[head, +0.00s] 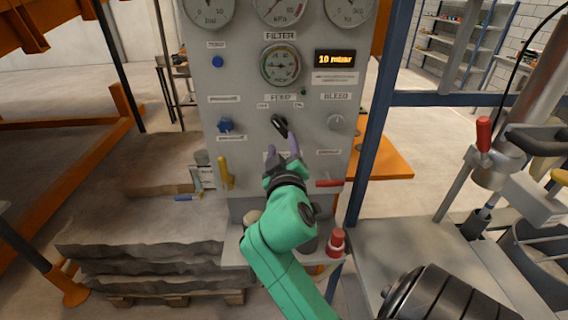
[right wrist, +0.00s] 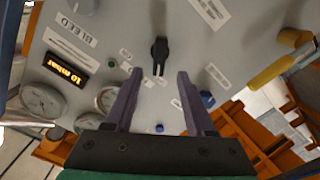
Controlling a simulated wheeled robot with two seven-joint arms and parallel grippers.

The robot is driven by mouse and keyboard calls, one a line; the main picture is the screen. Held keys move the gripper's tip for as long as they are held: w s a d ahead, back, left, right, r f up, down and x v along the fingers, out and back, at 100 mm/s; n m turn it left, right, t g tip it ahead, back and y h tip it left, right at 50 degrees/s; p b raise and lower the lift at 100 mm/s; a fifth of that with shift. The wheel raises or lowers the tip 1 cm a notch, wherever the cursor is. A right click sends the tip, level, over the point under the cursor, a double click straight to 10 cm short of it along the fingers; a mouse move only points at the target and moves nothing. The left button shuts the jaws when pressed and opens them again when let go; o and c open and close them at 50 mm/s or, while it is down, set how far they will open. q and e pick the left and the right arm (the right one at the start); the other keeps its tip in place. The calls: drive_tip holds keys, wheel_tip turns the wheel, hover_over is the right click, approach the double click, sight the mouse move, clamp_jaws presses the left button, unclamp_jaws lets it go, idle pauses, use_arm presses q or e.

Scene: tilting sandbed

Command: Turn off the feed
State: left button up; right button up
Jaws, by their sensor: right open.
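The grey control panel (head: 240,100) stands upright in front of me. The black feed knob (head: 279,122) is at its middle, under the FEED label (head: 281,98), with two small labels just above it. In the right wrist view the knob (right wrist: 159,51) shows as a dark elongated handle. My right gripper (head: 283,150) is open, its purple fingers pointing at the panel just below the knob. In the right wrist view the open fingertips (right wrist: 160,73) lie apart, with the knob beyond and between them; contact is not visible. My left gripper is out of view.
Around the knob are a blue knob (head: 225,125), a grey BLEED knob (head: 335,122), a yellow lever (head: 225,173) and a red handle (head: 329,183). A FILTER gauge (head: 280,65) and a lit 10 mbar display (head: 335,58) sit above. A blue post (head: 375,120) stands right.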

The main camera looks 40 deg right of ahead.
drive_tip(key=p+v, duration=0.2)
drive_tip(key=v, duration=0.4)
drive_tip(key=shift+s, duration=0.2)
drive_tip(key=shift+a, duration=0.1)
